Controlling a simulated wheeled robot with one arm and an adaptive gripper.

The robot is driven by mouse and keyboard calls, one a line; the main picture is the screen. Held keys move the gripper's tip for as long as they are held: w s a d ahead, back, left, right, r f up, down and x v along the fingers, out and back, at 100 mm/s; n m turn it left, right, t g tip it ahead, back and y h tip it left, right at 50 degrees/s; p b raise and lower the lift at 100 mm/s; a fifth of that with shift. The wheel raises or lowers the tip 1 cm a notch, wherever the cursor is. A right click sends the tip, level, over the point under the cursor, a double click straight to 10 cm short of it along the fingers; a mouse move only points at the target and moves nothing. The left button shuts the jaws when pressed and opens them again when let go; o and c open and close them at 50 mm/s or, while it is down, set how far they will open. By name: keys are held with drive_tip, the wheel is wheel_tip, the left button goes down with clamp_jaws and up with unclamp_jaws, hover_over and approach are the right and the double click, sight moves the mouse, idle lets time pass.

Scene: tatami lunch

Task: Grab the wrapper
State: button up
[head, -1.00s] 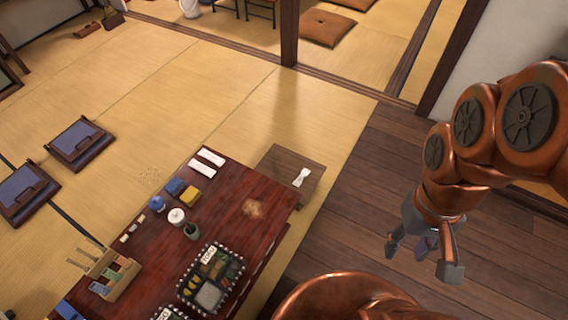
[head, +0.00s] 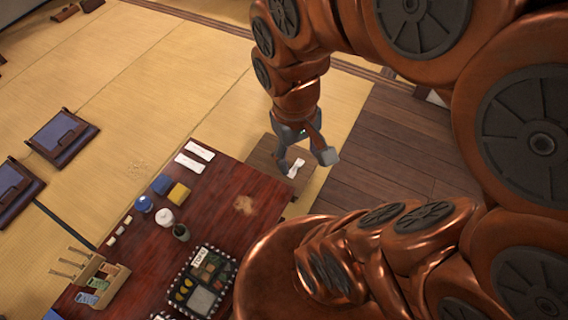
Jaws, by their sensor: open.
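The wrapper appears to be the white, pinched paper piece (head: 295,168) lying on a small low brown stand (head: 262,160) beside the far right corner of the dark red table. My gripper (head: 306,162) is open and empty, pointing down, with its fingers above or around the white piece in the picture. One finger shows on the left of the white piece and one on its right. I cannot tell the height left between the fingertips and the stand.
The red table (head: 225,180) holds two white folded napkins (head: 194,157), blue and yellow blocks (head: 170,188), a white jar (head: 165,217), a dark cup (head: 181,232), a bento box (head: 205,283) and a wooden rack (head: 98,280). Bare wooden floor (head: 400,150) lies right of the stand.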

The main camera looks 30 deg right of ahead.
drive_tip(key=w+d+f+n+t+h+b, duration=0.1)
drive_tip(key=w+d+f+t+b, duration=0.2)
drive_tip(key=w+d+f+b, duration=0.8)
drive_tip(key=w+d+f+n+t+h+b, duration=0.15)
drive_tip(key=w+d+f+t+b, duration=0.35)
drive_tip(key=w+d+f, duration=1.35)
drive_tip(key=w+f+b, duration=0.6)
drive_tip(key=w+f, duration=0.2)
drive_tip(key=w, duration=0.1)
drive_tip(key=n+t+y+b, duration=0.4)
drive_tip(key=y+b, duration=0.5)
drive_tip(key=b, duration=0.8)
approach(296, 166)
drive_tip(key=shift+w+a+f+m+t, duration=0.15)
drive_tip(key=shift+w+f+m+t, duration=0.2)
drive_tip(key=shift+w, duration=0.25)
drive_tip(key=shift+w+a+f+m+t, duration=0.2)
drive_tip(key=shift+w+f+t, duration=0.1)
drive_tip(key=shift+w, duration=0.25)
drive_tip(key=shift+s+a+f, duration=0.1)
drive_tip(key=shift+f, duration=0.1)
drive_tip(key=shift+a+f, duration=0.1)
drive_tip(key=shift+a, duration=0.05)
drive_tip(key=b+x, duration=0.4)
drive_tip(key=x, duration=0.2)
drive_tip(key=shift+w+a+f, duration=0.1)
drive_tip(key=shift+w+f, duration=0.15)
drive_tip(key=shift+f, duration=0.05)
drive_tip(key=shift+w+a, duration=0.15)
drive_tip(key=shift+w, duration=0.15)
